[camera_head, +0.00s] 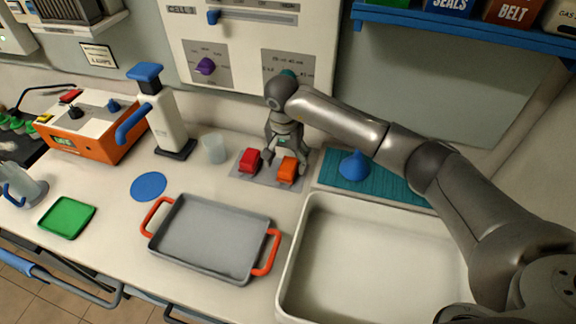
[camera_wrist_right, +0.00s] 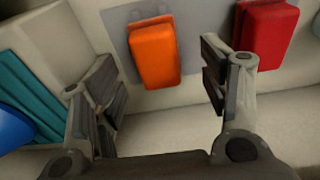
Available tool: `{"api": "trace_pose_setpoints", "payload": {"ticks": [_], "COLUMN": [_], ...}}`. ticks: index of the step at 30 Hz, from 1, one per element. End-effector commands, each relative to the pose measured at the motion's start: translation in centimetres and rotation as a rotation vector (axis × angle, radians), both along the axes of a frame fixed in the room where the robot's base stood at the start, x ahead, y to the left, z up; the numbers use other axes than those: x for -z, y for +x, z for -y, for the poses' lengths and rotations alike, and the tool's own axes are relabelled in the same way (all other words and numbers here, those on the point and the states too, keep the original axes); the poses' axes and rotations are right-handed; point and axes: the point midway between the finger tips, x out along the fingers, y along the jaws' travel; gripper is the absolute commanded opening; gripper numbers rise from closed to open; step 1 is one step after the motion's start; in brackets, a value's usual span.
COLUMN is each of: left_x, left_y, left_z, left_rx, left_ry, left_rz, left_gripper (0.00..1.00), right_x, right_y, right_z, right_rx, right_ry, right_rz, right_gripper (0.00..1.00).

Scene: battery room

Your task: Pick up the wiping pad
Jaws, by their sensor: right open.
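A red block (camera_head: 250,161) and an orange block (camera_head: 287,170) sit side by side on a grey plate (camera_head: 267,182) at the back of the counter. I cannot tell for sure which thing is the wiping pad; these two blocks look like pads. My right gripper (camera_head: 284,152) is open and empty, pointing down just behind and above them. In the right wrist view, the orange block (camera_wrist_right: 154,55) shows between the spread fingers, with no clear contact. The red block (camera_wrist_right: 265,35) lies beyond the right-hand finger. My left gripper is out of view.
A blue funnel (camera_head: 355,166) stands on a teal ribbed mat (camera_head: 395,187) to the right. A clear cup (camera_head: 214,148) and white pump dispenser (camera_head: 167,125) stand left. A grey tray with red handles (camera_head: 208,238) and a large white basin (camera_head: 300,255) lie in front.

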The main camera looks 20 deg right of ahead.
Motion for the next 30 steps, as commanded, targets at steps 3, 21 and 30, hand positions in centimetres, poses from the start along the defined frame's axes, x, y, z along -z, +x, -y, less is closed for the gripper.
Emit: {"api": "trace_pose_setpoints", "payload": {"ticks": [3,21,30], "left_x": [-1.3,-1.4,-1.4], "left_y": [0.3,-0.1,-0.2], "left_z": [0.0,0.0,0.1], "left_rx": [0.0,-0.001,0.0], "left_ry": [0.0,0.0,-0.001], "left_rz": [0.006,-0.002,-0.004], "left_gripper": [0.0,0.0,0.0], "right_x": [1.6,3.3,3.3], "right_y": [-0.1,0.2,0.2], "right_z": [0.3,0.4,0.4], "right_rx": [0.001,0.0,0.0], "right_ry": [0.001,0.001,0.001], "right_rz": [-0.007,-0.001,-0.001], "right_gripper": [0.68,0.42,0.19]}}
